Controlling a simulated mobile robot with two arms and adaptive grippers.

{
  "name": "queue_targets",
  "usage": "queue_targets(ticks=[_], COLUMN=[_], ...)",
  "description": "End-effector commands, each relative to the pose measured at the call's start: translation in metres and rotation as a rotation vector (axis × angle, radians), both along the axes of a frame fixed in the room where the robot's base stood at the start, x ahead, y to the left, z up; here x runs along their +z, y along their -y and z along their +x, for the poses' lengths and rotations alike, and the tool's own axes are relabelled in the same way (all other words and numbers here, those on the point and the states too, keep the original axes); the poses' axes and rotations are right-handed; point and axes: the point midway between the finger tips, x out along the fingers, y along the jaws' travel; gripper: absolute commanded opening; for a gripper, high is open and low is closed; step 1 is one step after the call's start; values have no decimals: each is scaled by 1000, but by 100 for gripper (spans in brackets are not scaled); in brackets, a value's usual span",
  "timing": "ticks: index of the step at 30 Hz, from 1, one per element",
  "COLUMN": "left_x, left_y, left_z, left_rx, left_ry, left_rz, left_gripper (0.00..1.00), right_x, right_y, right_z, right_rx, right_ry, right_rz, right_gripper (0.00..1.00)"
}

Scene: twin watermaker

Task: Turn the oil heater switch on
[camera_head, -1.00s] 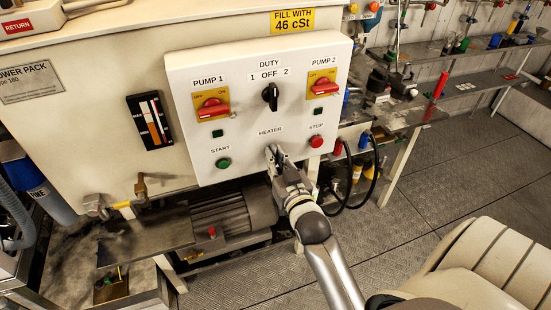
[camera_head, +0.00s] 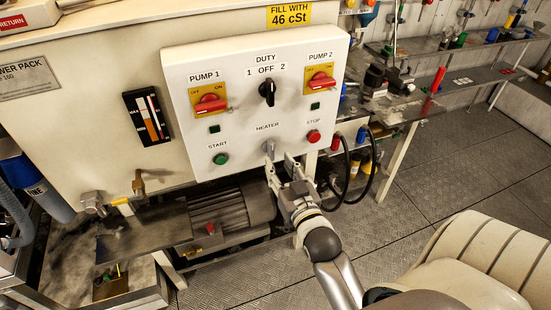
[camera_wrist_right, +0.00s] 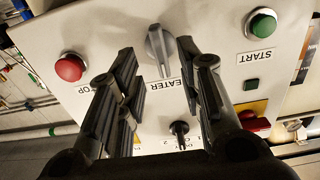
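The heater switch (camera_head: 268,148) is a small grey knob under the HEATER label, low on the white control panel (camera_head: 240,140). Its handle looks near upright in the head view. In the right wrist view the heater switch (camera_wrist_right: 160,50) shows between and beyond my finger tips, its handle slightly tilted. My right gripper (camera_head: 281,166) is just below and in front of the switch. Its fingers are spread and hold nothing. In the right wrist view the right gripper (camera_wrist_right: 157,60) shows a wide gap between the fingers. My left gripper is not in view.
The green START button (camera_head: 220,158) and red STOP button (camera_head: 313,136) flank the switch. The black DUTY selector (camera_head: 267,93) sits above, between the red PUMP 1 (camera_head: 211,103) and PUMP 2 (camera_head: 320,81) switches. A motor (camera_head: 225,213) is below the panel. A seat (camera_head: 480,260) stands at right.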

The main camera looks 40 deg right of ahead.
Motion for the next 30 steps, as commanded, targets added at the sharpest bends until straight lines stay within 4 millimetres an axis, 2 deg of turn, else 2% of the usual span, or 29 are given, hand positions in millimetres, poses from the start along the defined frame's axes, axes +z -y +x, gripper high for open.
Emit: queue_targets(ticks=[3, 8, 25, 28, 30], left_x=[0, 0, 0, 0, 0], left_y=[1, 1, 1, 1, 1], left_z=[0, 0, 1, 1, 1], left_rx=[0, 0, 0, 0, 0], left_ry=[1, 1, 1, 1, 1], left_rz=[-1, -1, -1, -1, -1], left_gripper=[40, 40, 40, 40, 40], right_x=[-1, 0, 0, -10, -29], right_y=[-3, -5, -6, -8, -13], right_z=[-13, -21, -23, -21, -18], right_rx=[0, 0, 0, 6, 18], right_ry=[-3, -1, -1, -17, -52], right_rz=[2, 0, 1, 5, 14], right_gripper=[34, 34, 34, 34, 34])
